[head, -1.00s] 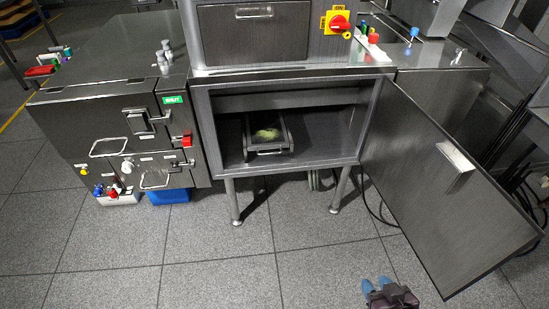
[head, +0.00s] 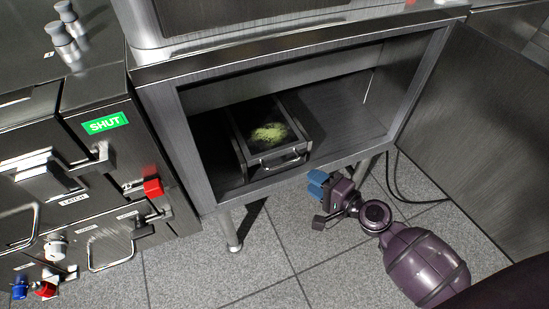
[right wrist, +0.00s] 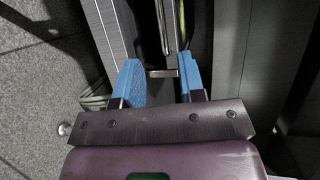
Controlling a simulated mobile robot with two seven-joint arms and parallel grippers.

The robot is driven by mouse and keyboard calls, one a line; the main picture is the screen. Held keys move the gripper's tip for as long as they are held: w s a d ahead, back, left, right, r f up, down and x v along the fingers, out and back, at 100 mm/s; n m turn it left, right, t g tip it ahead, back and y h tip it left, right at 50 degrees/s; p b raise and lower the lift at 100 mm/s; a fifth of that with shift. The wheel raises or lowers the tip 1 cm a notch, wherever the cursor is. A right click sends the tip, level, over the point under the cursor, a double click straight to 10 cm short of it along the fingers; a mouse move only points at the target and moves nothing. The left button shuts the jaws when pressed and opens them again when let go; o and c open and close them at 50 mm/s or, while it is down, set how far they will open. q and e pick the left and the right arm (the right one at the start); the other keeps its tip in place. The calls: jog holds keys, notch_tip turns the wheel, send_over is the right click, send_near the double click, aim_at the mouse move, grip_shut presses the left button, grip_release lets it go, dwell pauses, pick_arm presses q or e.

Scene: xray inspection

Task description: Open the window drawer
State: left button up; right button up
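A dark drawer (head: 239,138) with a metal front handle (head: 282,160) sits inside the open steel cabinet. Greenish material (head: 268,132) shows at its top. The drawer looks closed, but I cannot tell for sure. My right gripper (head: 317,182) is below and right of the handle in the head view, by the cabinet's front edge. In the right wrist view its two blue fingers (right wrist: 160,82) are apart, with nothing clearly held between them. A small metal bar (right wrist: 162,73) shows between the fingertips, probably the handle. My left gripper is not in view.
The cabinet door (head: 480,120) stands wide open on the right. The cabinet's front sill (head: 345,160) runs between the gripper and the interior. A machine with a green "SHUT" label (head: 105,123) and a red knob (head: 153,187) stands at left. The compartment floor right of the drawer (head: 340,115) is clear.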

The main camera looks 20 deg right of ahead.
aim_at(284, 164)
jog(key=x, duration=1.1)
jog(key=shift+r, duration=0.15)
jog(key=shift+c, duration=0.5)
grip_shut()
